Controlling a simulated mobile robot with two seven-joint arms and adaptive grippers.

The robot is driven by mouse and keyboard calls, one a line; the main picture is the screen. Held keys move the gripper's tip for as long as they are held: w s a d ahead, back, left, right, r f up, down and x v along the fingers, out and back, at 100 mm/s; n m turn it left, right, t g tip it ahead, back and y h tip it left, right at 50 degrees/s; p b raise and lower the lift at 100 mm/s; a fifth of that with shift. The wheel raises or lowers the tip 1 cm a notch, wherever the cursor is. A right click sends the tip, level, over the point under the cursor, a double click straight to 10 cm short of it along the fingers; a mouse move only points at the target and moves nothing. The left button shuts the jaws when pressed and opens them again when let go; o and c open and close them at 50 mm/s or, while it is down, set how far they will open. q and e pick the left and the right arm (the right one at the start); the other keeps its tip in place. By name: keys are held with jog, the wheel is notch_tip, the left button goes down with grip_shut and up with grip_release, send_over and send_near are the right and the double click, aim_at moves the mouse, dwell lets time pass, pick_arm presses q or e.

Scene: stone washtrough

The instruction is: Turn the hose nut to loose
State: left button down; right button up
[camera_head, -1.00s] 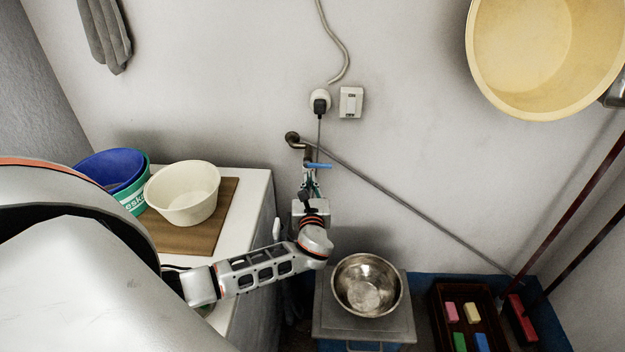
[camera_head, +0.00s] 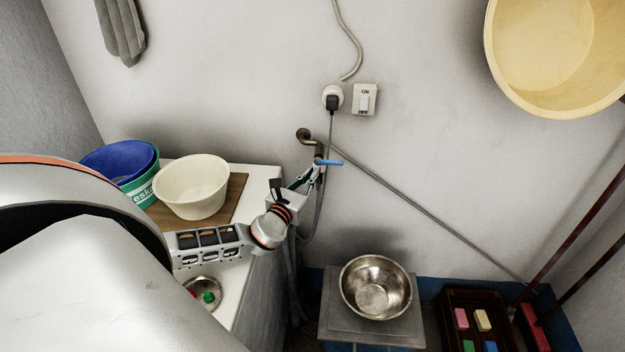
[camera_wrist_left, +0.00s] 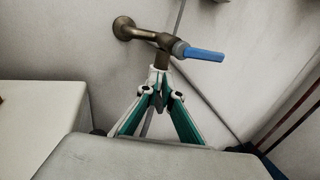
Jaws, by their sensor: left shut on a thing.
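The brass tap (camera_head: 305,137) comes out of the wall, with a blue lever handle (camera_head: 328,162) pointing right. It also shows in the wrist view (camera_wrist_left: 124,28), with its blue handle (camera_wrist_left: 204,54). A pale hose nut (camera_wrist_left: 158,76) sits under the downward outlet. My left gripper (camera_wrist_left: 158,97) is shut on the nut from below, its green-and-white fingers meeting there. In the head view this gripper (camera_head: 312,176) is beside the tap outlet, and the nut is too small to make out. A grey hose (camera_head: 317,212) hangs below it. My right gripper is not in view.
A white counter (camera_head: 262,178) at left holds a cream basin (camera_head: 192,188), a blue basin (camera_head: 118,160) and a small metal bowl (camera_head: 216,284). A steel bowl (camera_head: 354,287) stands on a grey stand (camera_head: 345,325) below right. A plug (camera_head: 332,98) and a switch (camera_head: 365,100) are above.

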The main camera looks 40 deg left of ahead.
pick_arm(q)
jog(key=shift+a+r+m+h, duration=0.1)
jog(key=shift+a+m+h, duration=0.2)
jog(key=shift+h, duration=0.2)
jog(key=c, duration=2.2)
grip_release()
jog(key=shift+c, duration=0.2)
jog(key=shift+d, duration=0.1)
